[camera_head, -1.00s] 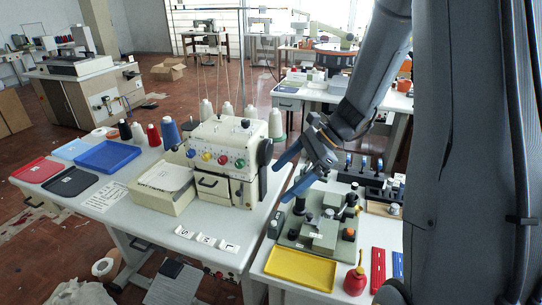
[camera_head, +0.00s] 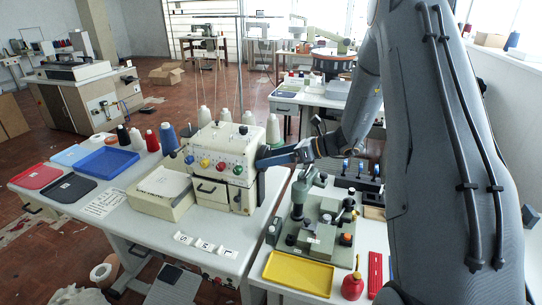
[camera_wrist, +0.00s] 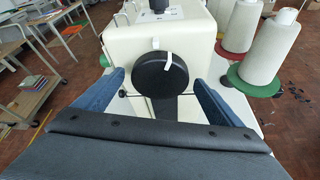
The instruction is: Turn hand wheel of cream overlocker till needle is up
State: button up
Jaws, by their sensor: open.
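The cream overlocker (camera_head: 222,152) stands on the left white table with coloured dials on its front. In the wrist view its cream side (camera_wrist: 128,46) faces me. The black hand wheel (camera_wrist: 161,75) with a pale mark on its face sits between the two blue fingers of my open gripper (camera_wrist: 161,88), apart from both. In the head view my gripper (camera_head: 270,157) is at the overlocker's right side, and the wheel (camera_head: 261,158) is largely hidden behind a finger. The needle cannot be made out.
Thread cones (camera_wrist: 270,50) stand close behind the overlocker. A grey-green machine (camera_head: 316,225), yellow tray (camera_head: 298,272) and red bottle (camera_head: 352,286) are on the right table. Blue tray (camera_head: 107,162) and cream box (camera_head: 160,192) lie left of the overlocker.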

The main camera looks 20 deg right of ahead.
jog(key=shift+w+a+f, duration=0.1)
jog(key=shift+a, duration=0.1)
jog(key=c, duration=1)
jog(key=shift+a+n+t+h+b, duration=0.1)
jog(key=shift+n+t+h+b, duration=0.6)
jog(key=shift+n+b, duration=1.35)
jog(key=shift+c, duration=0.2)
jog(key=shift+m+b, duration=0.4)
jog(key=shift+m, duration=0.05)
jog(key=o, duration=1)
jog(key=shift+o, duration=0.2)
